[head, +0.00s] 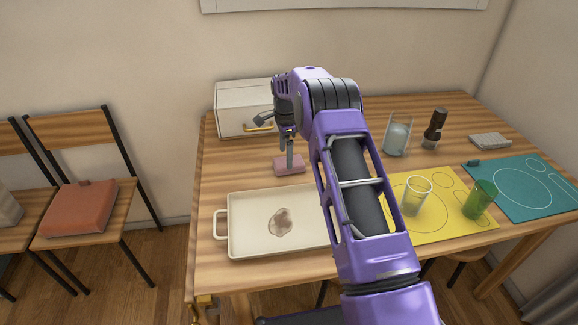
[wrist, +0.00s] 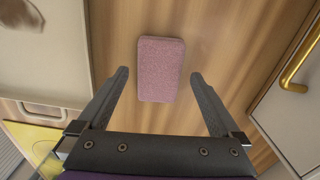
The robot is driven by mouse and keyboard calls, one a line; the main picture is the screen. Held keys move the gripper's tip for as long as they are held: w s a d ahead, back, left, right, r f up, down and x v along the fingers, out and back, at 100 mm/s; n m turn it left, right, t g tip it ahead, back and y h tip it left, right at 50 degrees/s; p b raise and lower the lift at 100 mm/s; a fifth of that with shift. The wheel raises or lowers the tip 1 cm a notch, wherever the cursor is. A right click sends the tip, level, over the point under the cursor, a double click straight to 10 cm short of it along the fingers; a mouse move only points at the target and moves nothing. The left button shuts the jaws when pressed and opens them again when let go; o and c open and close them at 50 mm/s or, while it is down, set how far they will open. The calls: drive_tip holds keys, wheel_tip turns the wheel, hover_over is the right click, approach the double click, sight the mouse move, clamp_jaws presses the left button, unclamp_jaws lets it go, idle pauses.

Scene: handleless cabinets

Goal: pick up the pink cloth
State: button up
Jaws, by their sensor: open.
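The pink cloth (head: 289,166) is a small, thick, rectangular pad lying flat on the wooden table, behind the cream tray. In the wrist view the pink cloth (wrist: 161,69) lies ahead of and between the fingers, with its near end around fingertip level. My gripper (head: 290,160) points down over the cloth in the head view. In the wrist view my gripper (wrist: 158,76) is open, with a finger on each side of the cloth and visible gaps to both. Nothing is held. The height of the fingertips above the table is hard to tell.
The cream tray (head: 245,237), with a stain on it, is in front. A white box (head: 230,110) with a gold handle stands behind. Cups, a glass jar (head: 397,138), a yellow mat (head: 450,230) and a teal mat (head: 545,205) are to the right.

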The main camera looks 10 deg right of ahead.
wheel_tip(320, 180, down, 3)
drive_tip(key=shift+r, duration=0.1)
drive_tip(key=shift+c, duration=0.2)
drive_tip(key=c, duration=1.1)
wheel_tip(320, 180, up, 10)
drive_tip(key=shift+r+p, duration=0.1)
drive_tip(key=shift+p, duration=0.3)
drive_tip(key=shift+c, duration=0.2)
